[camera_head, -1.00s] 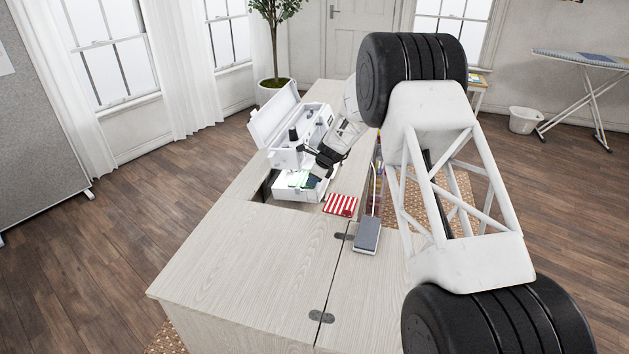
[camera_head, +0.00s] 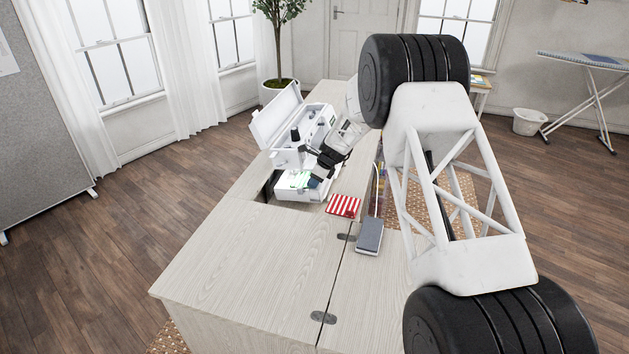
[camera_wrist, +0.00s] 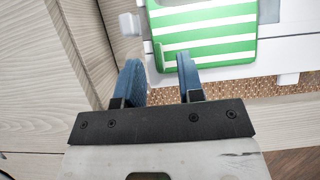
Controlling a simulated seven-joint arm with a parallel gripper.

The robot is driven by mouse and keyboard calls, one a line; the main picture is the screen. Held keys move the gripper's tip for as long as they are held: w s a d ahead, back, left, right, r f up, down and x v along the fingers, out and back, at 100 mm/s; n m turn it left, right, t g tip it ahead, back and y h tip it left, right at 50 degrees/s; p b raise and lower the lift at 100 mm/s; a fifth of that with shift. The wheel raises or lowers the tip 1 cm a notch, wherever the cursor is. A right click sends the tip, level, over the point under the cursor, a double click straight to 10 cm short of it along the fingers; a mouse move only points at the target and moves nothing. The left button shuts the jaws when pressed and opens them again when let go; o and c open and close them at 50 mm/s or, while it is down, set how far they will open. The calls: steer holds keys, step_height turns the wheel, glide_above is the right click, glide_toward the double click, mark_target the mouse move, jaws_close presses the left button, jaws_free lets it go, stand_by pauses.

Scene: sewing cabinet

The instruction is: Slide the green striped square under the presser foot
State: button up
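The green and white striped square (camera_wrist: 205,32) lies flat on the white bed of the sewing machine (camera_wrist: 157,76). The left finger is beside the bed's left side. The white sewing machine (camera_head: 290,157) stands in the cabinet opening. I cannot make out the presser foot.
A red and white striped square (camera_head: 343,206) lies on the wooden cabinet top (camera_head: 250,255), right of the machine. A grey pedal (camera_head: 369,235) lies nearer, with a cable running from it. The near part of the top is clear. The cabinet opening has edges around the machine.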

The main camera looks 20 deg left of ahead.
steer(key=shift+s+f, duration=0.25)
steer(key=shift+f, duration=0.05)
steer(key=v, duration=0.6)
steer(key=shift+w+r, duration=0.2)
steer(key=shift+r, duration=0.2)
steer(key=shift+v, duration=0.8)
